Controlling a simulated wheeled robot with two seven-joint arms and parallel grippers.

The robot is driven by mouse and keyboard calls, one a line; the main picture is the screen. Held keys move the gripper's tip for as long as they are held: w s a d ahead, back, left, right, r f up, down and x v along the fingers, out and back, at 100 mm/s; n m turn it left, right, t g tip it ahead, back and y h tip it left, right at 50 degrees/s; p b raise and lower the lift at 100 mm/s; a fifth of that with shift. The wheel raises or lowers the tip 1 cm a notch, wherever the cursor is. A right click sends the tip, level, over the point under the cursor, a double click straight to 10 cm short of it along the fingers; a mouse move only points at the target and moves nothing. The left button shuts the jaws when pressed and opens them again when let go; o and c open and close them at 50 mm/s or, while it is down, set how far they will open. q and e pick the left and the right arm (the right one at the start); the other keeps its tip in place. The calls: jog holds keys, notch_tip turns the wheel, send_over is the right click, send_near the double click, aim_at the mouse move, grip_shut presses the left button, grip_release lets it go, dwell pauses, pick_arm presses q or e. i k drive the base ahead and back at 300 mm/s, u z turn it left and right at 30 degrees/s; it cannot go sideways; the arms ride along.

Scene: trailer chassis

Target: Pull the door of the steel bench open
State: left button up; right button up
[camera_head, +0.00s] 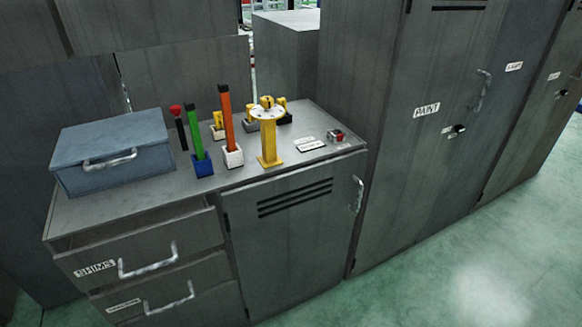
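The grey steel bench (232,182) stands in the left and middle of the head view. Its door (295,245) is on the right half of the front, below the bench top, and has dark louvre slots near its upper edge. The door looks shut. A light metal handle (357,195) sits upright near the door's upper right edge. Neither of my grippers is in view.
The drawer (140,250) marked SHIMS, left of the door, stands slightly out. A blue toolbox (112,155) and several coloured tools stand on the bench top. A tall PAINT cabinet (430,150) adjoins the right side. Green floor (450,270) in front is clear.

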aim_at(290, 234)
jog(key=z, duration=1.65)
jog(key=i, duration=0.7)
jog(key=u, duration=1.7)
